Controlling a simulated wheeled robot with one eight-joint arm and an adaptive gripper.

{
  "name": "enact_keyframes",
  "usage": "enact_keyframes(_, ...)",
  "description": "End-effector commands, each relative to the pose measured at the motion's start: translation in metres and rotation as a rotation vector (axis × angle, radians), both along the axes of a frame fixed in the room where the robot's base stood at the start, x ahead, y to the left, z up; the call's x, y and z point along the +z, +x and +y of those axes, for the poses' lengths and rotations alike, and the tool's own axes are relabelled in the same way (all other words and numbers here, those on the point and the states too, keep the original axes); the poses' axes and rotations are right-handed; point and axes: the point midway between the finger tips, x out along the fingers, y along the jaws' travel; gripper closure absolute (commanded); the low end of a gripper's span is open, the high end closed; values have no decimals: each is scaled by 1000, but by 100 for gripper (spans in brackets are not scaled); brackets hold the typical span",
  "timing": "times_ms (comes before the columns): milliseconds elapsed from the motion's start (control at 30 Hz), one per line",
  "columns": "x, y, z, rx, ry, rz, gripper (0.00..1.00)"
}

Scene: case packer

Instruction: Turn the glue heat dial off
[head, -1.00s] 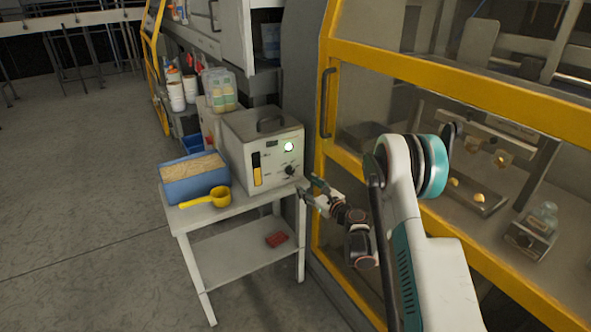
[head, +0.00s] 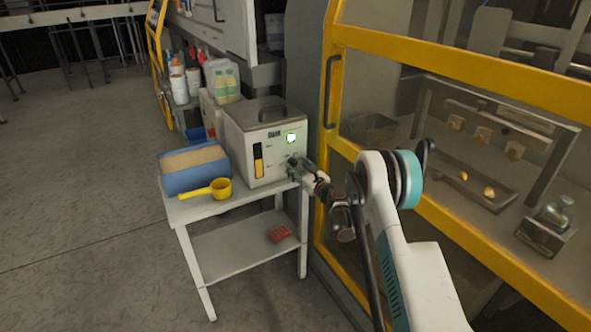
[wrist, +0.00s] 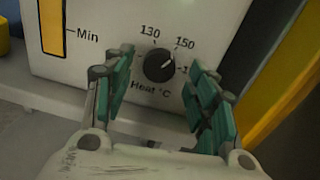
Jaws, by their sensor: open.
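The glue heat dial (wrist: 159,66) is a round black knob on the white front of the glue unit (head: 262,150). In the wrist view its white pointer line aims to the upper right, toward the 150 mark, and "Heat °C" is printed below it. My gripper (wrist: 161,77) is open, with its green-padded fingers to the left and right of the dial and apart from it. In the head view my gripper (head: 293,167) is in front of the lower right of the unit's face and hides the dial. A round lamp (head: 291,138) glows pale green above it.
The unit stands on a white table (head: 245,203) with a blue tub (head: 190,180) and a yellow scoop (head: 207,191). A red object (head: 279,234) lies on the lower shelf. The yellow-framed machine guard (head: 323,190) is close on the right. The floor at left is clear.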

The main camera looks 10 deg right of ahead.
Motion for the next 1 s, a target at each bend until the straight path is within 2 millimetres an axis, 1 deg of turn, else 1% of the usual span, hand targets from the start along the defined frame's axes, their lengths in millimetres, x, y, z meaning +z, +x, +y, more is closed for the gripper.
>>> enact_keyframes(100,-2,12,5,1,0,0,48)
enact_keyframes(200,-1,18,7,1,0,0,48)
enact_keyframes(533,0,20,8,0,0,0,48)
enact_keyframes(567,0,20,8,0,0,0,54)
enact_keyframes(600,0,20,8,0,0,0,63)
enact_keyframes(667,0,20,8,0,0,0,77)
enact_keyframes(700,0,20,8,0,0,0,86)
enact_keyframes(733,0,20,8,0,0,0,92)
enact_keyframes(1000,0,20,8,0,-9,-4,92)
